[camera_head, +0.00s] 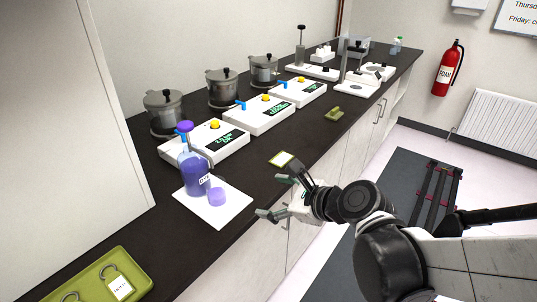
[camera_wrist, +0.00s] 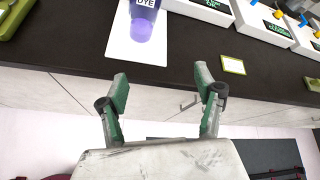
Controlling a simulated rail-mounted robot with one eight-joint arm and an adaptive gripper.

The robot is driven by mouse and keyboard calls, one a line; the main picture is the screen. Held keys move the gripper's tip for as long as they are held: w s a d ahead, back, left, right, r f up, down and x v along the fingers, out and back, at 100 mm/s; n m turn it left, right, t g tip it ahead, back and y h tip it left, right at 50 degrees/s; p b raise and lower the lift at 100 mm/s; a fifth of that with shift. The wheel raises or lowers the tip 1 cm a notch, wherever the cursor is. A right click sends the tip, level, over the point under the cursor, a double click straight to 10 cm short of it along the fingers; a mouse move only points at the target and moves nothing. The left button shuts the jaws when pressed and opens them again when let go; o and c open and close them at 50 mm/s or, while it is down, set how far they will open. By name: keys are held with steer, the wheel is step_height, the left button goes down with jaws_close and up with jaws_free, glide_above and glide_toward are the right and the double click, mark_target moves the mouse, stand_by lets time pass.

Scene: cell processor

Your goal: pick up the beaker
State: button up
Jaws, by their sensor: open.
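A clear bottle of purple liquid labelled DYE (camera_head: 194,172) stands on a white mat (camera_head: 221,217) on the dark counter. A small purple cup-like vessel (camera_head: 216,195) is at its front right on the same mat. It looks like the beaker, but is too small to be sure. In the wrist view, the small vessel (camera_wrist: 142,29) is at the top, left of centre, with the labelled bottle (camera_wrist: 149,4) cut off behind it. My gripper (camera_head: 274,197) is open and empty by the counter's front edge, right of the mat and apart from the vessel. Its spread fingers also show in the wrist view (camera_wrist: 161,80).
White devices with green displays (camera_head: 259,115) line the counter behind, with lidded grey pots (camera_head: 222,89) beyond them. A green tray (camera_head: 92,280) lies at the near left. A small yellow-edged card (camera_head: 281,159) lies near the front edge. Bare counter separates the mat from the tray.

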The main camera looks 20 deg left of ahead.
mark_target(223, 194)
steer(key=a+f+m, duration=0.1)
steer(key=a+f, duration=0.1)
steer(key=a, duration=0.2)
steer(key=a+f+m+y+b, duration=0.1)
steer(key=a+f, duration=0.1)
steer(key=a, duration=0.3)
steer(key=a+f+m+g, duration=0.1)
steer(key=a+f+m, duration=0.1)
steer(key=a, duration=0.2)
steer(key=shift+w+a+y, duration=0.3)
steer(key=shift+w+a, duration=0.05)
steer(key=shift+w, duration=0.05)
steer(key=shift+w+x, duration=0.15)
steer(key=shift+x, duration=1.25)
steer(key=shift+w+x, duration=0.2)
steer(key=shift+x, duration=1.15)
steer(key=shift+d+f, duration=0.1)
steer(key=shift+d, duration=0.05)
steer(key=c, duration=1.4)
steer(key=shift+r, duration=0.2)
steer(key=shift+c, duration=0.2)
